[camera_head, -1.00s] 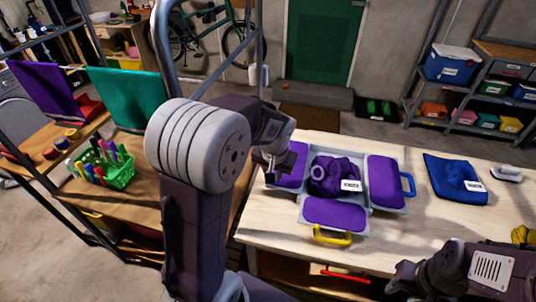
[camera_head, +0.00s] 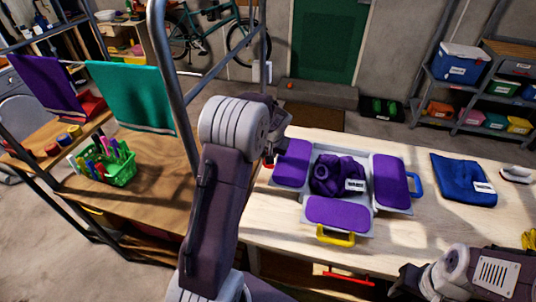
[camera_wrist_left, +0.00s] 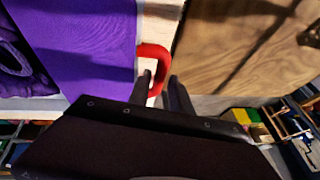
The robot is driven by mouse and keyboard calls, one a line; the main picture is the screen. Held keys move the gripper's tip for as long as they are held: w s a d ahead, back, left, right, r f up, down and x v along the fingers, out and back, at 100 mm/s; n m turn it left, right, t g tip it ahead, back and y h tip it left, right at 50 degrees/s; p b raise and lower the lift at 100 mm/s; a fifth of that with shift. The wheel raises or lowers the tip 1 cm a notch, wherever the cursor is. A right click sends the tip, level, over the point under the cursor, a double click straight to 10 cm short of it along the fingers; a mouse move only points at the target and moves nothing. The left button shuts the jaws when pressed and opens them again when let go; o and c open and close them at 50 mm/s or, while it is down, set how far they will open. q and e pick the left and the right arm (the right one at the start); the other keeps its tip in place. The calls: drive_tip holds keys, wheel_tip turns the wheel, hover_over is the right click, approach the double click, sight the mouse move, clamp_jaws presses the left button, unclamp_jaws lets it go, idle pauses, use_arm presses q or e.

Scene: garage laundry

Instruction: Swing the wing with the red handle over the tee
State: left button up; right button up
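A folding board (camera_head: 366,199) lies on the pale table with three purple-topped wings laid flat. The bunched purple tee (camera_head: 335,176), with a white label, lies in its middle.
The front wing (camera_head: 337,212) has a yellow handle and the right wing (camera_head: 389,181) a blue one. A folded blue cloth (camera_head: 462,180) lies to the right. A metal post (camera_head: 172,80) rises behind my left arm. A green basket (camera_head: 120,168) stands on the left bench.

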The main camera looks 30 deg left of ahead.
use_arm(q)
drive_tip(key=shift+f, duration=0.2)
clamp_jaws()
idle(1.3)
